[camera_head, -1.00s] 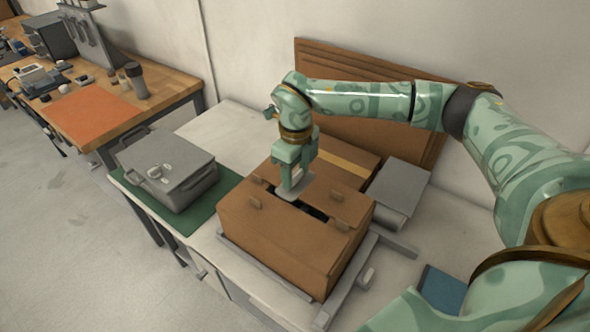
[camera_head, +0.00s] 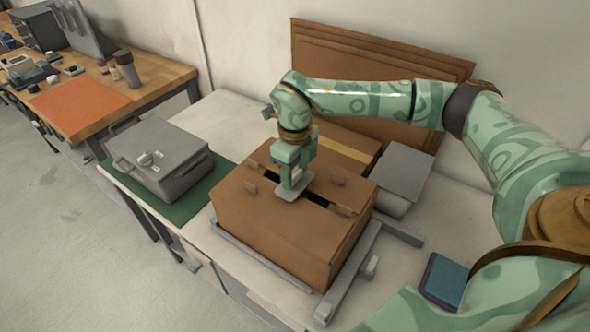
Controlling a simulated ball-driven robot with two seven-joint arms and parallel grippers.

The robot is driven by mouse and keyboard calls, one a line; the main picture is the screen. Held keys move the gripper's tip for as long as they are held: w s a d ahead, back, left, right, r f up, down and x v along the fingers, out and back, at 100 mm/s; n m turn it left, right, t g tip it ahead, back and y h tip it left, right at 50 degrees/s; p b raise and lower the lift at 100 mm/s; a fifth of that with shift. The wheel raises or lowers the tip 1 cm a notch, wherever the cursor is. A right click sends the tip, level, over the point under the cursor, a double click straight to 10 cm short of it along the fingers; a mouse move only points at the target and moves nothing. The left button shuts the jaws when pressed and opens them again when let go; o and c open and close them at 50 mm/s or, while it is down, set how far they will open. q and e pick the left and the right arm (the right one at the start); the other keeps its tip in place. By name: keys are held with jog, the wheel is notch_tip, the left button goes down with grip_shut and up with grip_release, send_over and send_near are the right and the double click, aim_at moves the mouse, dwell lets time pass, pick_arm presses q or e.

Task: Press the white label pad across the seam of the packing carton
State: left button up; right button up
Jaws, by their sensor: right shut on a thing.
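The packing carton (camera_head: 265,229) is a brown box on the pale table, with a dark gap along the seam between its top flaps. My right gripper (camera_head: 293,184) points down over the carton's top, shut on the white label pad (camera_head: 291,193). The pad lies flat beneath the fingers, over the seam toward its middle. Whether it touches the cardboard cannot be told. The gripper hides part of the pad and seam. My left gripper is not in view.
A grey metal case (camera_head: 160,158) sits on a green mat (camera_head: 190,207) to the left. The carton stands in a grey frame (camera_head: 345,285). A grey box (camera_head: 402,172) and a blue item (camera_head: 444,281) are to the right. Brown panels (camera_head: 380,85) lean on the wall.

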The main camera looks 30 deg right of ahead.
aim_at(295, 175)
jog(key=shift+f, duration=0.65)
dwell(0.8)
jog(key=shift+s+f, duration=0.15)
jog(key=shift+f, duration=0.05)
dwell(1.7)
jog(key=o, duration=1)
jog(key=shift+c, duration=0.2)
notch_tip(295, 175, up, 16)
jog(key=p, duration=0.2)
jog(key=shift+r, duration=0.2)
